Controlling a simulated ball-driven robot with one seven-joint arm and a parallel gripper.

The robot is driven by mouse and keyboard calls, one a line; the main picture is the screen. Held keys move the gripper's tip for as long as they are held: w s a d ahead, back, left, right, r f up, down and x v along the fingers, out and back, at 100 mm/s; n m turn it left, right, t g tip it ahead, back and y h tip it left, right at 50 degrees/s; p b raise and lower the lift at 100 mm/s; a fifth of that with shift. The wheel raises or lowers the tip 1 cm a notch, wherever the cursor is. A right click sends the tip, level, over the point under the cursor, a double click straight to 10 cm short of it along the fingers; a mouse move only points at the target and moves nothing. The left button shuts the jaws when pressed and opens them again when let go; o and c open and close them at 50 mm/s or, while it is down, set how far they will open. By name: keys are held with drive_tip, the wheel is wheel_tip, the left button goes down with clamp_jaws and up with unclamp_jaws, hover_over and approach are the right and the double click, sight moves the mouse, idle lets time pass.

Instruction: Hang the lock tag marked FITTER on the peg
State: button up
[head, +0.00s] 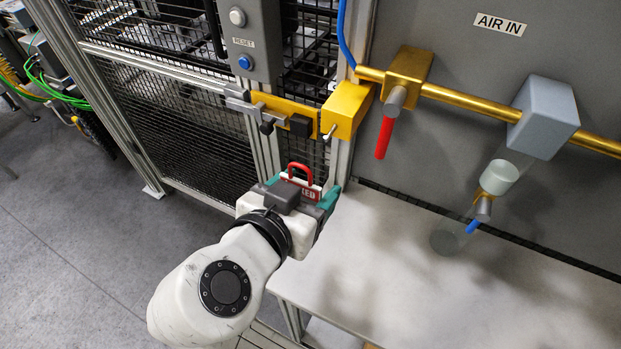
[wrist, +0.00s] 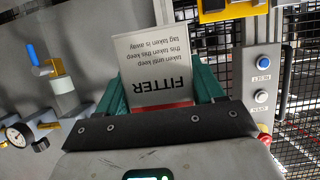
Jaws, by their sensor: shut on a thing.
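My gripper (head: 303,190) is shut on the lock tag (wrist: 160,62), a white card reading FITTER that appears upside down in the wrist view. The card stands between my two teal fingers, with a red band at its lower edge. In the head view a red loop (head: 300,169) and a red-and-white label ending in "KED" show at my fingers. A small metal peg (head: 329,133) sticks out of the yellow block (head: 346,108), above my gripper and slightly right. The tag is apart from the peg.
A grey sliding bolt (head: 246,105) sits left of the yellow block, below the RESET button box (head: 250,40). A red-handled valve (head: 385,137) hangs from the brass pipe (head: 455,98) at the right. The pale bench (head: 400,270) is bare below.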

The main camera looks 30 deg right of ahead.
drive_tip(key=r+x, duration=0.2)
drive_tip(key=x, duration=0.7)
drive_tip(key=shift+w+d, duration=0.35)
drive_tip(key=shift+d, duration=0.1)
idle(0.6)
idle(0.6)
drive_tip(key=o, duration=1.1)
drive_tip(key=shift+b+v, duration=1.25)
drive_tip(key=shift+v, duration=4.1)
